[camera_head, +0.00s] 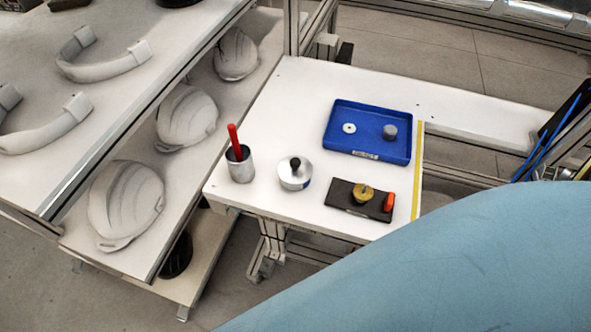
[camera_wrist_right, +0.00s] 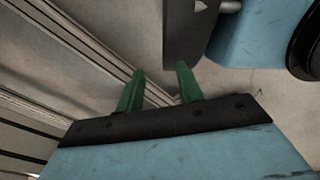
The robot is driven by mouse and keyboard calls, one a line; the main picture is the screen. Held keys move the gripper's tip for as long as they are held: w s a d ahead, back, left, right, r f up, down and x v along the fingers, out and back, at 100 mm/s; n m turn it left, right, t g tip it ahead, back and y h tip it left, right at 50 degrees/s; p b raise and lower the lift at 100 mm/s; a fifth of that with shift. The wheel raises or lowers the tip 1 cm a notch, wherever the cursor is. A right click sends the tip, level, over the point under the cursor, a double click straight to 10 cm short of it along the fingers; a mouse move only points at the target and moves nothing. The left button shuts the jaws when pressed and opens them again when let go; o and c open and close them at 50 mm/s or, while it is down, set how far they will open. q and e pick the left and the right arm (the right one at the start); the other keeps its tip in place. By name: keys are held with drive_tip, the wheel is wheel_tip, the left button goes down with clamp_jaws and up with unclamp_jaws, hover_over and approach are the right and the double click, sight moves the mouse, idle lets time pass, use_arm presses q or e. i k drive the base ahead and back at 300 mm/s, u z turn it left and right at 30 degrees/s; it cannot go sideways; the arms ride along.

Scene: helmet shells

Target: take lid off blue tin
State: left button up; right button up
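A round silver tin (camera_head: 296,181) with a patch of blue on its side stands on the white table, left of the middle. Its silver lid (camera_head: 294,168) with a black knob sits on top of it. My right gripper (camera_wrist_right: 160,72) shows in the right wrist view with its two green fingers apart and nothing between them. It is not near the tin in that view; floor and metal framing lie behind it. The right gripper does not show in the head view. My left gripper is in neither view.
A metal cup (camera_head: 240,168) with a red-handled tool stands left of the tin. A blue tray (camera_head: 368,151) with two small parts lies behind right. A dark block (camera_head: 345,205) with a yellow knob and red piece lies front right. A shelf (camera_head: 150,245) with white helmet shells is at left.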

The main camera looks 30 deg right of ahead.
sight(293, 170)
drive_tip(key=k, duration=0.85)
drive_tip(key=z, duration=1.45)
drive_tip(key=i, duration=0.5)
